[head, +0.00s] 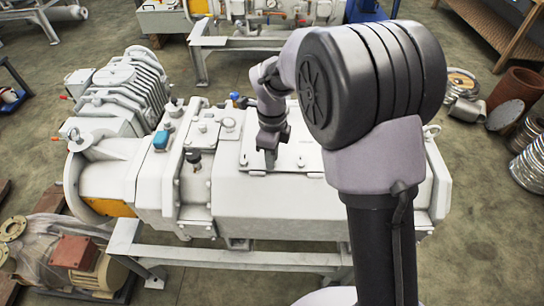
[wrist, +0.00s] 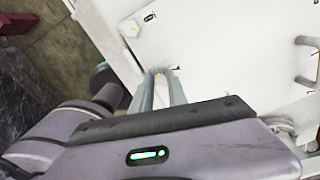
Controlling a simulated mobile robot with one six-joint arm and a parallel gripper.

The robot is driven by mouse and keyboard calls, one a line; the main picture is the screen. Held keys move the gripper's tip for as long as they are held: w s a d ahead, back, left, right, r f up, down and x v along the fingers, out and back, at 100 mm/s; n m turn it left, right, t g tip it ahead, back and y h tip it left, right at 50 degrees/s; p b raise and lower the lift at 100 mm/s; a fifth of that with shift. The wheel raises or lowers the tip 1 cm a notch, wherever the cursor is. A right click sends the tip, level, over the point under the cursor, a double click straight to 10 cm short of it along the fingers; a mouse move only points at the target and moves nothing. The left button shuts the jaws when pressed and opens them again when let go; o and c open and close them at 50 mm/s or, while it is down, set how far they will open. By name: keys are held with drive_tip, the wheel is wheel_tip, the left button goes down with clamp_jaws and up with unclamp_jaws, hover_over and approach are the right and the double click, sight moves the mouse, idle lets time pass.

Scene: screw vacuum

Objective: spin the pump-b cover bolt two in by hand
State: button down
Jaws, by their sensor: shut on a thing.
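The white pump (head: 290,205) lies long across the head view, with a flat cover plate (head: 310,140) on its top. The plate also fills much of the wrist view (wrist: 225,55). My gripper (head: 270,160) points down at the plate's left part. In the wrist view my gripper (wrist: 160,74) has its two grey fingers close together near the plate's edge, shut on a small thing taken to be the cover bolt. The bolt itself is hidden between the fingertips, so its depth in the hole cannot be seen.
A ribbed grey motor unit (head: 125,90) stands at the pump's left end. A blue-capped fitting (head: 161,140) and a dark knob (head: 193,158) stick up left of the plate. A curved handle (wrist: 306,60) rises at the right of the wrist view. Another pump (head: 270,15) stands behind.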

drive_tip(key=shift+w+r, duration=0.1)
drive_tip(key=shift+r, duration=0.05)
drive_tip(key=c, duration=1.3)
unclamp_jaws()
wheel_tip(320, 180, up, 17)
drive_tip(key=p, duration=0.6)
drive_tip(key=shift+r+p, duration=0.15)
drive_tip(key=shift+p, duration=0.2)
